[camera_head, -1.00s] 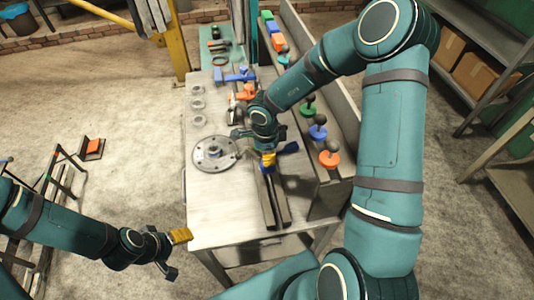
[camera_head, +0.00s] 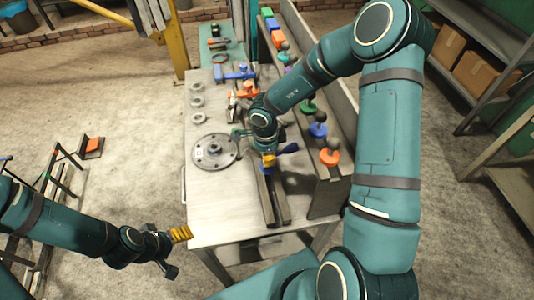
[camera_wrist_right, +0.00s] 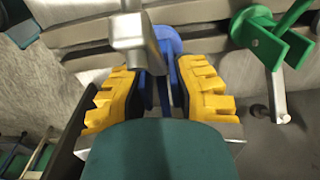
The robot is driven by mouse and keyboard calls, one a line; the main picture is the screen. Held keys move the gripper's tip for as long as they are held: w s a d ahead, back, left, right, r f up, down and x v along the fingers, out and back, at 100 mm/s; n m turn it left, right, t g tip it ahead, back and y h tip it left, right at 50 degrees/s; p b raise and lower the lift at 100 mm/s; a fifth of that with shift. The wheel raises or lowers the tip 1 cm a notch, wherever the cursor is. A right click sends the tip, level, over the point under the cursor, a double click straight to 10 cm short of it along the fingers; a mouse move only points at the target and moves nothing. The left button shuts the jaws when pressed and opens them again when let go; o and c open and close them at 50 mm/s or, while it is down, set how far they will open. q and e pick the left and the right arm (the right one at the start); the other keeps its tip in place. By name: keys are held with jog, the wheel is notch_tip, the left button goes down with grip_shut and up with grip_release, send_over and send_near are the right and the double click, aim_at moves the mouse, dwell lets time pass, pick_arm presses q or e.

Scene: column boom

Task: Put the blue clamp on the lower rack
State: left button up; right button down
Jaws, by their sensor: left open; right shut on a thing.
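The blue clamp (camera_wrist_right: 166,75) is between the yellow-padded fingers of my right gripper (camera_wrist_right: 160,95) in the right wrist view, with a grey metal bar (camera_wrist_right: 130,40) beside it. The gripper is shut on it. In the head view my right gripper (camera_head: 267,160) hangs over the table's near right part, and a blue end (camera_head: 289,148) sticks out beside it. My left gripper (camera_head: 176,251) is open and empty, left of the table's near corner. A low barred frame (camera_head: 52,200) stands on the floor at the left; I cannot tell whether it is the lower rack.
The table (camera_head: 215,215) carries a round metal flange (camera_head: 214,151), several rings, an orange clamp (camera_head: 248,90) and another blue clamp (camera_head: 233,73). Dark rails (camera_head: 268,205) lie below my right gripper. Round-headed coloured pieces line the right ledge. Shelves with boxes (camera_head: 477,76) stand far right.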

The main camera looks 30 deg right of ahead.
jog(key=shift+f+b, duration=0.35)
jog(key=shift+f, duration=1.05)
jog(key=c, duration=1.1)
grip_release()
jog(key=shift+c, duration=0.2)
jog(key=shift+r, duration=0.1)
jog(key=shift+r+p, duration=0.65)
jog(key=shift+r, duration=3)
jog(key=o, duration=0.7)
